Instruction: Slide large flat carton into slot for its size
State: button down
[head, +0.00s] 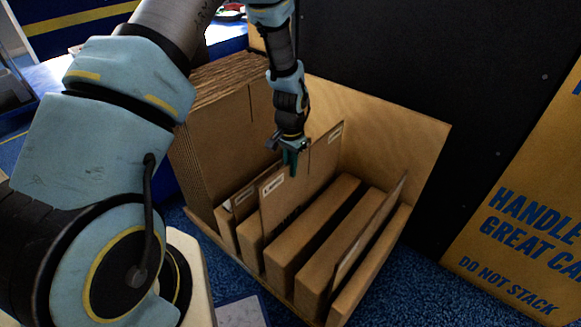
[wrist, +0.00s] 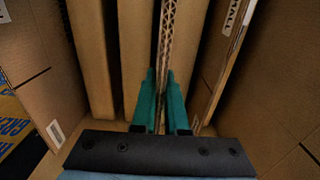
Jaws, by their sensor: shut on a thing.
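My gripper (head: 291,160) is shut on the top edge of the large flat carton (head: 308,176), which stands upright with a white label at its near upper corner. In the wrist view, the teal fingers (wrist: 162,98) pinch the carton's corrugated edge (wrist: 169,40). The carton's lower part appears to be between two thick cardboard dividers (head: 318,228) of the slotted box; its bottom edge is hidden, so I cannot tell how deep it sits. A carton labelled SMALL (wrist: 229,45) stands to the right in the wrist view. It shows left of the held carton in the head view (head: 241,197).
Another flat carton (head: 372,228) stands in a slot toward the box's right side. A thick stack of flat cardboard (head: 212,125) rises at the left. The box's tall back wall (head: 395,135) and a dark panel (head: 420,50) are behind. Blue floor lies in front.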

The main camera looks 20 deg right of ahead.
jog(key=c, duration=0.9)
grip_release()
jog(key=shift+o, duration=0.2)
notch_tip(320, 180, up, 11)
jog(key=shift+f, duration=0.1)
jog(key=a+r+n, duration=0.3)
jog(key=a+r, duration=0.2)
jog(key=a, duration=0.4)
jog(key=a+r+n, duration=0.3)
jog(key=a+r, duration=0.1)
jog(key=a, duration=0.5)
jog(key=s+a+r+n+t, duration=0.1)
jog(key=s+a+r+n, duration=0.1)
jog(key=s+a+n, duration=0.3)
jog(key=s+a+r+t, duration=0.1)
jog(key=s+a+r, duration=0.1)
jog(key=a, duration=0.5)
notch_tip(320, 180, up, 16)
jog(key=p, duration=1.6)
jog(key=shift+s, duration=0.1)
